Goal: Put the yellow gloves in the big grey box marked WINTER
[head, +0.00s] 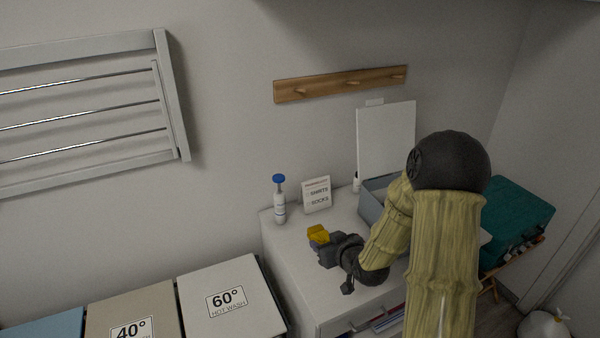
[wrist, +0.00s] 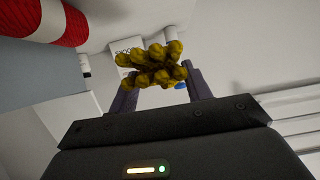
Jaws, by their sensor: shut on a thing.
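The yellow gloves (head: 317,233) are a small bunched bundle held above the white cabinet top. In the wrist view the gloves (wrist: 152,66) show as lumpy yellow fingers between the two jaws. My gripper (head: 322,243) is shut on them; its jaws also show in the wrist view (wrist: 158,84). A grey-blue box (head: 372,204) stands on the cabinet to the right of the gloves, mostly hidden behind my arm. No WINTER mark can be read on it. A grey-blue surface (wrist: 35,75) fills the left of the wrist view, perhaps this box.
A blue-capped bottle (head: 279,200) and a small sign (head: 316,194) stand at the back of the cabinet (head: 290,262). A white board (head: 388,140) leans at the wall. Laundry bins (head: 228,300) stand at lower left, a teal case (head: 518,220) at right.

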